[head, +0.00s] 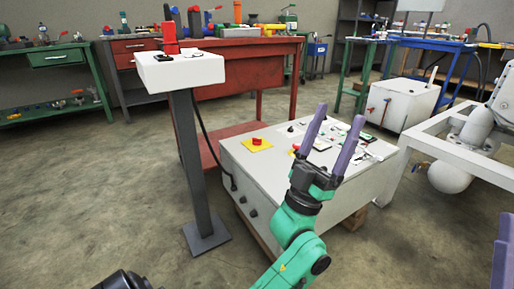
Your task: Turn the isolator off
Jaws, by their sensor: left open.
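A red rotary knob on a yellow plate (257,141) sits on the left part of the top of a low grey control box (240,165); it looks like the isolator. Another small red and yellow control (295,150) shows just left of my left gripper's fingers, partly hidden. My left gripper (340,114) has two purple fingers spread apart with nothing between them. It appears in front of the box's panel, to the right of the red knob, and covers part of the panel. A purple part at the right edge (503,255) seems to be my right gripper, mostly cut off.
A pedestal (187,160) with a white top and a red device (170,38) stands left of the box. A white pipe frame (450,130) stands to the right. Workbenches (255,70) line the back. The floor at left is clear.

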